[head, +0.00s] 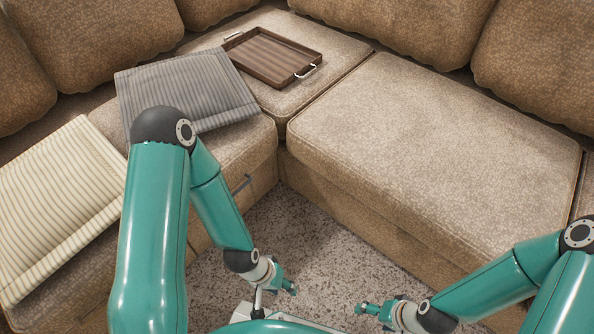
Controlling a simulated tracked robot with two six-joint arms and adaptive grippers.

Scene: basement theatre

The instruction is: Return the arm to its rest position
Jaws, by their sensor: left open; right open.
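My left arm comes in from the left and bends down to the bottom middle, in front of the sofa. My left gripper (284,283) is low over the carpet, open and empty. My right arm comes in from the lower right. My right gripper (368,309) is open and empty near the bottom edge, a little right of the left one. The two grippers are apart from each other. Neither touches the sofa or anything on it. Parts of both grippers are small in the view.
A brown corner sofa (430,150) surrounds the speckled carpet (310,240). A wooden tray (272,56) with metal handles lies on its corner seat. A grey striped cloth (185,90) and a cream striped cloth (60,195) lie on the left seats. The right seat is bare.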

